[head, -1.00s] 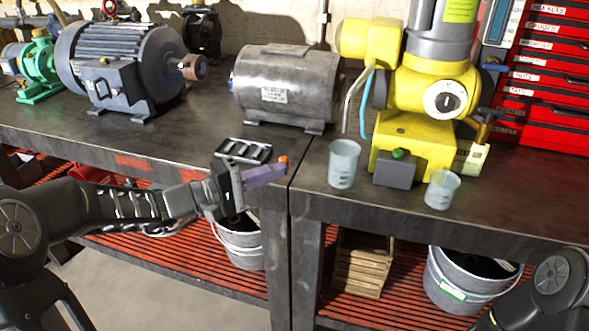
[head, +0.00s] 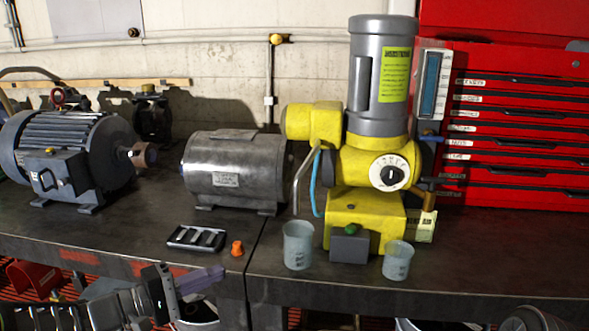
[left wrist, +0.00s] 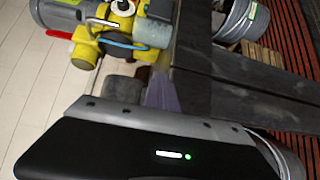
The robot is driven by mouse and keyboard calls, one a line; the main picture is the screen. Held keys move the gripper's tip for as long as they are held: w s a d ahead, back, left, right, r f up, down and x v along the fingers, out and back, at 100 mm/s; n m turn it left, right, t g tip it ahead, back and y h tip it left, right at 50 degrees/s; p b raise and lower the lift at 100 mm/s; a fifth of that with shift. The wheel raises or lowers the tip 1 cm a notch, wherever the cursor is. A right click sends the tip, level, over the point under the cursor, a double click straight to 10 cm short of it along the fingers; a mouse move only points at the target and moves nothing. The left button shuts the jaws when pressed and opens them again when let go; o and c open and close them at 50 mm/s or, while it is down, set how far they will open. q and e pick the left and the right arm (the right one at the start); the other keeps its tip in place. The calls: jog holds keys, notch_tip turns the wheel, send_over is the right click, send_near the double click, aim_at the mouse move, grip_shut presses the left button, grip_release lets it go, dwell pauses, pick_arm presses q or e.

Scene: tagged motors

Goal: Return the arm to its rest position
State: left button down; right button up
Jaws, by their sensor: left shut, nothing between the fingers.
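My left gripper (head: 205,280) is low in the head view, in front of the workbench's front edge, with its purple fingers shut and empty. A purple finger also shows in the left wrist view (left wrist: 161,92). My left arm comes in from the bottom left of the head view. Only a small part of my right arm shows at the bottom right edge; its gripper is out of view.
On the bench (head: 120,228) stand a large motor (head: 65,150), a grey motor (head: 235,170), a yellow machine (head: 365,215) and two beakers (head: 298,245) (head: 397,260). A black tray (head: 197,238) and an orange cap (head: 237,248) lie near the front edge.

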pick_arm(q)
jog(key=s+d+f+g+y+p, duration=0.1)
jog(key=s+d+f+g, duration=0.2)
jog(key=f, duration=0.4)
jog(key=s+d+f+g+y+p, duration=0.1)
jog(key=s+d+f+g+p, duration=0.2)
jog(key=f, duration=0.4)
jog(key=s+d+f+g+y, duration=0.1)
jog(key=s+d+f+g, duration=0.25)
jog(key=f, duration=0.35)
jog(key=s+d+f+m+y+p, duration=0.2)
jog(key=s+f+m+y, duration=0.1)
jog(key=s+f, duration=0.4)
jog(key=s+d+f+m+g+y+p, duration=0.1)
jog(key=s+d+f+m+y+p, duration=0.1)
jog(key=s+f, duration=0.4)
jog(key=s+m+p, duration=0.1)
jog(key=s, duration=0.2)
jog(key=shift+d+f+m+y, duration=0.35)
jog(key=shift+d+m+y, duration=0.05)
